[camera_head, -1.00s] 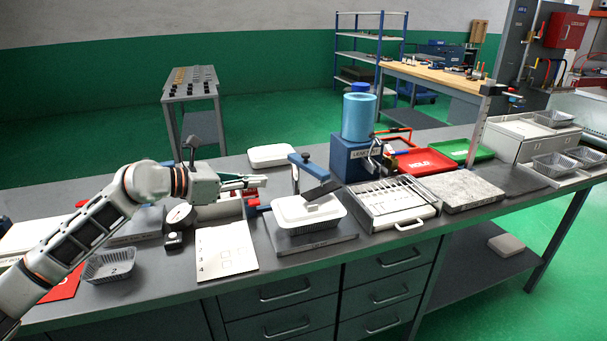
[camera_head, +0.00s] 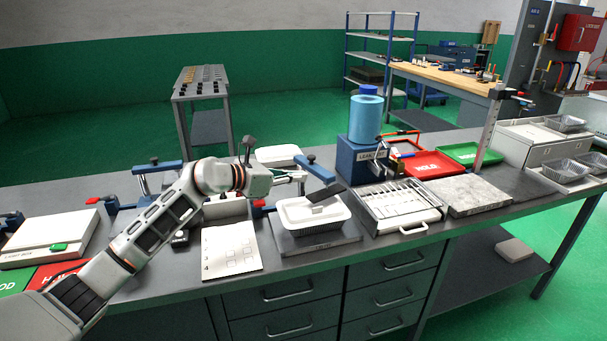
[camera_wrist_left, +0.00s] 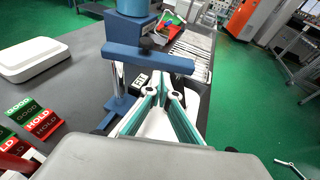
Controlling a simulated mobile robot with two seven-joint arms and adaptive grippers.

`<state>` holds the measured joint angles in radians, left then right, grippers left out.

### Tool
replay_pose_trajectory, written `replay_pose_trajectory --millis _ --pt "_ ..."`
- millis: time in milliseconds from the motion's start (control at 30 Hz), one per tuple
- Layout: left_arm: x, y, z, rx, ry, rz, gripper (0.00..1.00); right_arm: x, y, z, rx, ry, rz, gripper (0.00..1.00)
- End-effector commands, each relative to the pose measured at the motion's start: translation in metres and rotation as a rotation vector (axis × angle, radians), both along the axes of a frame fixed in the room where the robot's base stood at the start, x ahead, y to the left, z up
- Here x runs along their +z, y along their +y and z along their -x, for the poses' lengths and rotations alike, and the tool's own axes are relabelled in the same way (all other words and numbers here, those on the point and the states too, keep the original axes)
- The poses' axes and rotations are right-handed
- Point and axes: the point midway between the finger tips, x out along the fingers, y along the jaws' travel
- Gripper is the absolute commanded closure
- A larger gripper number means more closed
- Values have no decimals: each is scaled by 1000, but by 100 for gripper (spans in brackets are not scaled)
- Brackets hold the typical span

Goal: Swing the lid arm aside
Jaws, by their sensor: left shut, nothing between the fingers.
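The lid arm is a blue bar (camera_head: 321,170) on a post, with a dark flat plate (camera_head: 326,192) at its near end. The plate lies over the white-lidded foil tray (camera_head: 292,215), which sits on a grey base plate (camera_head: 335,241). My left gripper (camera_head: 303,177) is shut and empty, just left of the bar. In the left wrist view its teal fingers (camera_wrist_left: 162,82) meet close below the blue bar (camera_wrist_left: 150,58), which crosses ahead of them. I cannot tell whether they touch it. The post's foot is partly hidden by my gripper. My right gripper is not in view.
A numbered white card (camera_head: 231,249) lies left of the tray. A slotted white case (camera_head: 400,207) and a blue box with a cyan cylinder (camera_head: 365,119) stand to the right. A white lidded container (camera_head: 279,156) is behind. Another blue-armed fixture (camera_head: 157,167) stands at left.

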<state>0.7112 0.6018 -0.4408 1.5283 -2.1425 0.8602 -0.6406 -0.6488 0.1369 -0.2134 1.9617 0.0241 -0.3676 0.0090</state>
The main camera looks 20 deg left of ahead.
Motion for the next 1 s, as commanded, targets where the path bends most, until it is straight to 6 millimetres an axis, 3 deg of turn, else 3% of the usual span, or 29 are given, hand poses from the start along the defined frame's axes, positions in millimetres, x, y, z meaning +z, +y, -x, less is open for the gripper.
replay_pose_trajectory --millis 233,1000 --pt "0 -13 -16 -1 1 0 100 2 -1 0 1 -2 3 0" --pt "0 -15 -21 33 1 0 100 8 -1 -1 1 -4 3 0"
